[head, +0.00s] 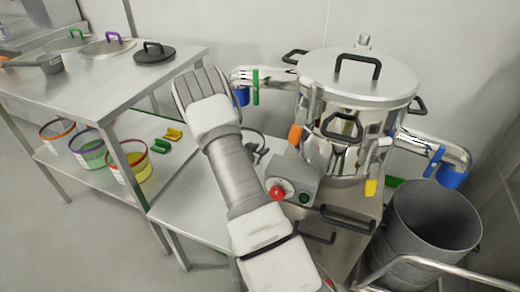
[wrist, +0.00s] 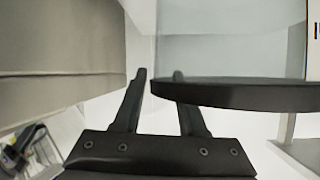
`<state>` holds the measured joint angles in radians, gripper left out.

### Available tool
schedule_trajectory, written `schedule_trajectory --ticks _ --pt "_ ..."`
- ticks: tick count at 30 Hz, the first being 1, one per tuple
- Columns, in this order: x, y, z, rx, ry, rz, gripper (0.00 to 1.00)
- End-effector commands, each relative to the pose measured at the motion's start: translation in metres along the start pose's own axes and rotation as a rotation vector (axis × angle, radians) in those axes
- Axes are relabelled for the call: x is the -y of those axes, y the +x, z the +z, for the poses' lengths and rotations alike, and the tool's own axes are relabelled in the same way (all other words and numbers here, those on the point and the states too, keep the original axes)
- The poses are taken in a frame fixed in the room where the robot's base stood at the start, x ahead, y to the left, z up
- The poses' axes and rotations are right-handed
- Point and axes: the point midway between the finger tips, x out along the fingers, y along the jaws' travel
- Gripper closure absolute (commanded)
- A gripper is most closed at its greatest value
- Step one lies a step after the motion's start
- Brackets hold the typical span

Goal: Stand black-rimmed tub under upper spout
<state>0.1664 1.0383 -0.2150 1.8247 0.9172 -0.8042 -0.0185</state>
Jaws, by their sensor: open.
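In the wrist view, a clear tub with a thick black rim (wrist: 240,95) fills the upper right, and part of a white label shows at the right edge. My gripper (wrist: 159,72) is open, and the left end of the rim shows between its fingertips. I cannot tell whether the fingers touch the tub. In the head view, my own arm hides the gripper and this tub. The steel sifter (head: 350,90) stands on the right. Its upper spout (head: 265,74), with a blue end (head: 241,96) and green handle (head: 256,87), points left, partly close to my wrist.
A control box (head: 293,180) with a red button sits before the sifter. A grey bin (head: 435,225) stands at right below the lower spout (head: 437,152).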

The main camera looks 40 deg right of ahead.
Motion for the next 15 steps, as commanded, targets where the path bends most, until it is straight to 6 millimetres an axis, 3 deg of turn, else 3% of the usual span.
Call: schedule_trajectory --ticks 5,15 --pt "0.002 -0.018 -0.004 0.0 -0.001 -0.002 0.59" --pt "0.002 -0.09 -0.004 0.002 -0.001 -0.002 0.59"
